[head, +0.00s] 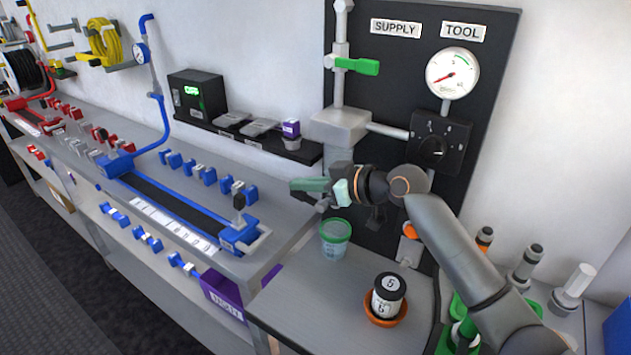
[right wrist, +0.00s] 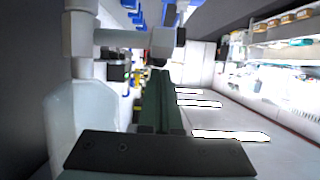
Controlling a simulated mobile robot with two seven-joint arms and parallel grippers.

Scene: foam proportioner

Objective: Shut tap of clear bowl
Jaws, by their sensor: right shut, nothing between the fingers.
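The clear bowl (right wrist: 85,120) shows at the left of the right wrist view, which looks upside down. A pale grey stem with a sideways tap (right wrist: 160,42) shows at its narrow end, dark at the tip. My right gripper (head: 308,188) is in front of the black panel, below the grey block (head: 341,124). Its dark green fingers (right wrist: 157,100) are together and empty, beside the bowl and apart from the tap in the right wrist view. In the head view my gripper and wrist cover most of the bowl and tap. My left gripper is out of view.
A black-and-white canister (head: 388,293) stands in an orange dish. The panel carries a green lever (head: 358,66), a gauge (head: 453,73) and a dark knob box (head: 437,145). Blue fittings are left.

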